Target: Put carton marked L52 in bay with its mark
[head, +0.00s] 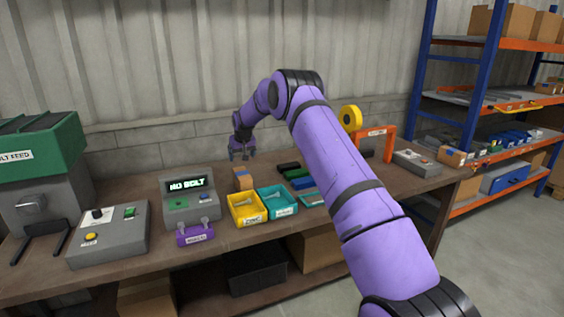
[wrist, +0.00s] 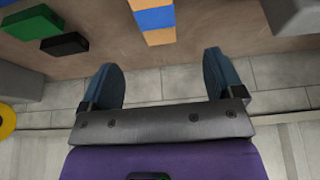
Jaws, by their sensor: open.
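My gripper (head: 241,154) is open and empty above the back of the bench. A small tan block with a blue band (head: 243,179) stands on the bench just below it. In the wrist view the block (wrist: 155,19) lies beyond the open fingertips (wrist: 160,62), roughly in line with the gap and apart from them. I cannot read an L52 mark on anything. Brown cartons (head: 503,20) sit on the rack at the right, and a smaller carton (head: 452,157) stands lower there; any marks on them are too small to tell. I cannot pick out a marked bay.
A yellow tray (head: 246,222), a teal tray (head: 284,211) and a "NO BOLT" terminal (head: 188,200) crowd the bench (head: 240,246). Black, green and blue pieces lie right of the block. An orange frame (head: 390,142) stands farther right. The blue-and-orange rack (head: 490,105) has open floor before it.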

